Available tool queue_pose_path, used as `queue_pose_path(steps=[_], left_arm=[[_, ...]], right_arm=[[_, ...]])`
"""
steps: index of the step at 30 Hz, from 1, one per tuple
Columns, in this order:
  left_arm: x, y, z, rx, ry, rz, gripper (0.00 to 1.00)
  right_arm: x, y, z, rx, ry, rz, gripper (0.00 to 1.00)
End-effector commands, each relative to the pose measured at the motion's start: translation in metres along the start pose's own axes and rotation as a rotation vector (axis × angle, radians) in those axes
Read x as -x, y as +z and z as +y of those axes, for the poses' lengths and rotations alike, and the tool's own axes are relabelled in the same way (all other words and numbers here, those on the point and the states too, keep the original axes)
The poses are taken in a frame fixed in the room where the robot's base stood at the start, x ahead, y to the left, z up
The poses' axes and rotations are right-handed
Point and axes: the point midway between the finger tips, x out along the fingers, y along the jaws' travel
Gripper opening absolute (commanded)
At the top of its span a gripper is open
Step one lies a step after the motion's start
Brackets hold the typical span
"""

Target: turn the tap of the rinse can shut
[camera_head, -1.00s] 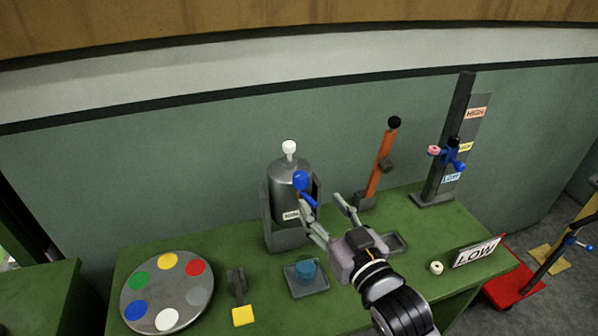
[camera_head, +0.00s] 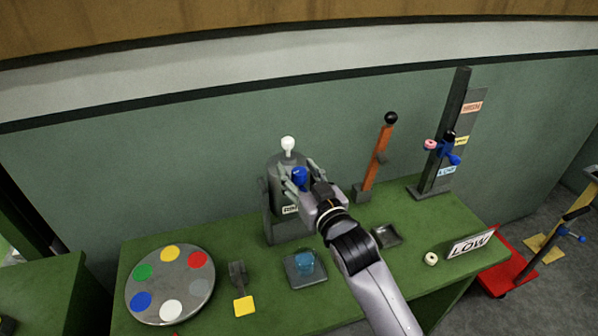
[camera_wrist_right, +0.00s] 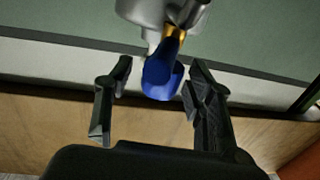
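The rinse can (camera_head: 287,160) is a grey metal can with a white knob on top, held in a dark stand on the green bench. Its blue tap handle (camera_head: 300,177) is at the can's front right. My right gripper (camera_head: 297,180) is at the tap, its fingers on either side of the blue handle. In the right wrist view the handle (camera_wrist_right: 161,78) hangs from a brass stem between the two spread fingers, with gaps visible on both sides. My left gripper is not in view.
A round palette (camera_head: 186,286) with coloured spots and a yellow-ended tool (camera_head: 243,306) lie at left.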

Motion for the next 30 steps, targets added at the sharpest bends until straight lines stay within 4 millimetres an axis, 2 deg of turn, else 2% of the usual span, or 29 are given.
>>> queue_pose_path(steps=[2, 21, 30], left_arm=[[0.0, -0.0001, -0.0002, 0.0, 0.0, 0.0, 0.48], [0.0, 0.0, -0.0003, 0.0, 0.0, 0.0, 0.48], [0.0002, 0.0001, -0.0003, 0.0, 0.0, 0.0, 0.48]], right_arm=[[0.0002, 0.0001, 0.0, 0.0, 0.0, 0.0, 0.43], [0.0004, 0.0002, 0.0001, 0.0, 0.0, 0.0, 0.01], [0.0004, 0.0003, 0.0011, 0.006, -0.035, -0.001, 0.0]])
